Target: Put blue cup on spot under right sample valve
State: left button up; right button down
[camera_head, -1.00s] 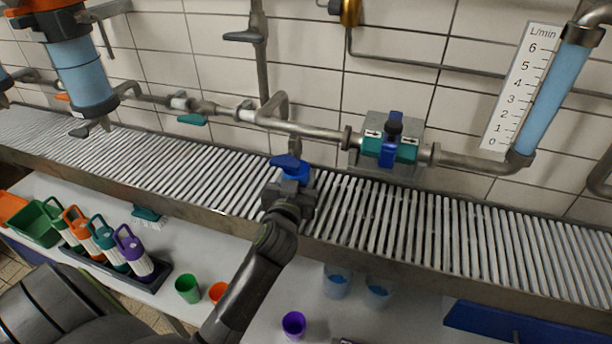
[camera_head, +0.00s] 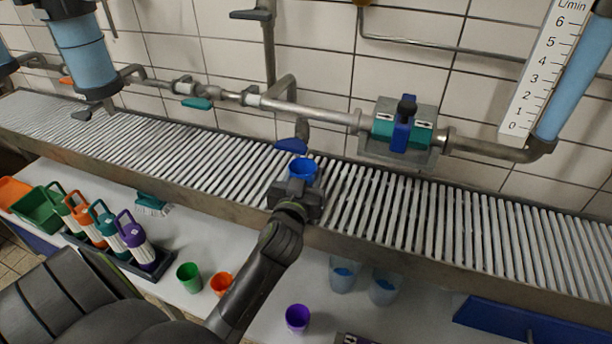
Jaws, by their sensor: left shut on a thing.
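The blue cup (camera_head: 303,171) is upright in my left gripper (camera_head: 298,188), at the slatted grating (camera_head: 400,212) along the wall. The gripper is shut on the cup from the front and hides its lower part. I cannot tell whether the cup's base touches the grating. The right sample valve (camera_head: 291,146), with a blue handle, hangs from the pipe just behind and above the cup, slightly to its left. The spot under the valve is hidden or not distinguishable. My right gripper is not in view.
A green cup (camera_head: 189,277), an orange cup (camera_head: 221,283) and a purple cup (camera_head: 297,318) stand on the white counter below. Bottles (camera_head: 135,240) stand in a rack at left. A pipe with a teal-and-blue valve block (camera_head: 400,130) runs along the tiled wall.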

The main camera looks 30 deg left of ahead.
pick_arm(q)
jog(key=shift+f, duration=0.15)
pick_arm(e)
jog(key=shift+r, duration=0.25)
pick_arm(q)
jog(key=o, duration=1)
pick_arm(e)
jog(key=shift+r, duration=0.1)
pick_arm(q)
jog(key=shift+r, duration=0.2)
jog(key=shift+p+v, duration=0.55)
jog(key=shift+v, duration=5.45)
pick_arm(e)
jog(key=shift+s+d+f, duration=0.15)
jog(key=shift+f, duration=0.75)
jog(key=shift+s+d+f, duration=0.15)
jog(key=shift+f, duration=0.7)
